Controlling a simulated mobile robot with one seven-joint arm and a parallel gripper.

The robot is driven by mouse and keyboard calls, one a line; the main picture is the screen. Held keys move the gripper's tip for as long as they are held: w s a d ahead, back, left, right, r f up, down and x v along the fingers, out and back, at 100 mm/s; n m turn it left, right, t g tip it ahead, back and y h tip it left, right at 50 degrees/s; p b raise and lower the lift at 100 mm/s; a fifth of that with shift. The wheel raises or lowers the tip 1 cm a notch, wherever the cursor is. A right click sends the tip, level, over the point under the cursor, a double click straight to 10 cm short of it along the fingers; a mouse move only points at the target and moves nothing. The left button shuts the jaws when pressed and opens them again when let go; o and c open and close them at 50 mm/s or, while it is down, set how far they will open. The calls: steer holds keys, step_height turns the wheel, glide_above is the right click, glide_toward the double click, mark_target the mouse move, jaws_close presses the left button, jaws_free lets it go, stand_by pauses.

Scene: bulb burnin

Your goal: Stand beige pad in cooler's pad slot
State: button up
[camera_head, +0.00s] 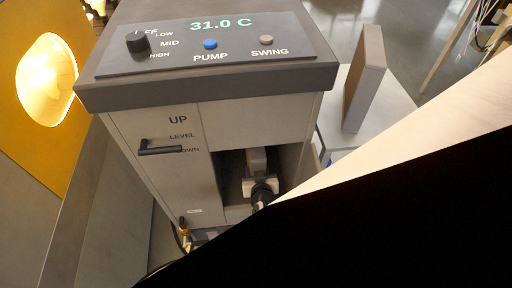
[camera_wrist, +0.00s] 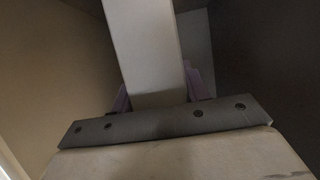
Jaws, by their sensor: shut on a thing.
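The cooler (camera_head: 115,100) stands upright in the middle of the head view, with an open bay (camera_head: 289,158) low in its front. My gripper (camera_head: 257,176) reaches into this bay. In the wrist view, my gripper (camera_wrist: 158,92) has its purple fingers on both sides of a pale slab, seemingly the beige pad (camera_wrist: 143,45), and is shut on it. The slab extends away from the palm into the bay, between its walls. In the head view only a small dim end (camera_head: 257,157) shows above the fingers. The slot and the slab's far end cannot be made out.
The cooler's top panel (camera_head: 225,62) reads 31.0 C. A black lever (camera_head: 160,150) sticks out left of the bay. A brown-grey slab (camera_head: 364,80) stands on a pale surface (camera_head: 398,110) at right. A glowing lamp (camera_head: 46,78) is on a yellow panel at left.

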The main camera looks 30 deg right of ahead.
steer(key=shift+s, duration=0.1)
steer(key=o, duration=1.2)
